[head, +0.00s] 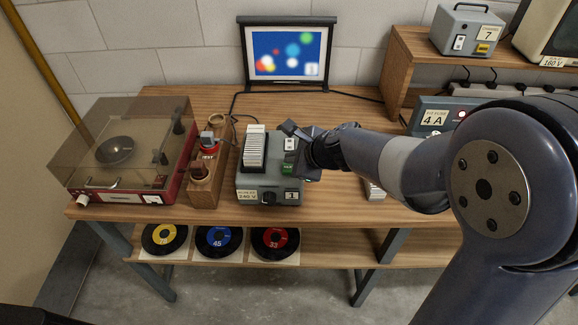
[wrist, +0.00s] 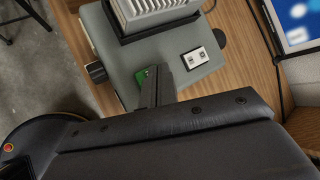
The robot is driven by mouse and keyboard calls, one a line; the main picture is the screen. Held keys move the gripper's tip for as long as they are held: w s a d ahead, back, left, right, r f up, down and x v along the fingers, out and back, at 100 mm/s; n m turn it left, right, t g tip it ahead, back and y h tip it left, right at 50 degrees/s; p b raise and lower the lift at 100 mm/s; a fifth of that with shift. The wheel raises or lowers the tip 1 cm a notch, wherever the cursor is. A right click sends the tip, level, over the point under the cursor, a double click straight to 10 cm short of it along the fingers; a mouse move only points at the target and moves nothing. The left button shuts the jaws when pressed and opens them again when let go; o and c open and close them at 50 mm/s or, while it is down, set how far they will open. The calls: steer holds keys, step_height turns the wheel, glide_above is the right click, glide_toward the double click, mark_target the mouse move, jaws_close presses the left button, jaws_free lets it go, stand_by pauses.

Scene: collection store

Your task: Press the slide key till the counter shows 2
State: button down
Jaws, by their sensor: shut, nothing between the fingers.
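The grey slide projector (head: 258,183) stands on the wooden bench, with a rack of white slides (head: 255,150) on top. Its front counter (head: 292,196) reads 1. A green key (head: 287,169) is on the projector's top at the right, partly hidden by my gripper. In the wrist view the green key (wrist: 142,78) shows just left of the fingertips. My gripper (wrist: 157,72) is shut and empty, its fingers over or beside the key. I cannot tell whether they touch it. A white switch plate (wrist: 195,58) is beside the slide rack.
A record player (head: 120,155) with a tinted lid and a wooden stand (head: 205,165) are left of the projector. A lit screen (head: 288,55) stands behind. A fuse box (head: 435,118) and a shelf (head: 398,65) are at right. Records (head: 218,238) lie below.

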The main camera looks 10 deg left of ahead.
stand_by(0.6)
steer(key=shift+f+b, duration=0.45)
steer(key=shift+f+b, duration=0.4)
steer(key=shift+f, duration=0.05)
stand_by(0.4)
stand_by(0.3)
steer(key=shift+r+p, duration=0.8)
steer(key=shift+r, duration=0.1)
steer(key=shift+r, duration=0.1)
step_height(320, 180, up, 5)
steer(key=p, duration=0.5)
stand_by(0.5)
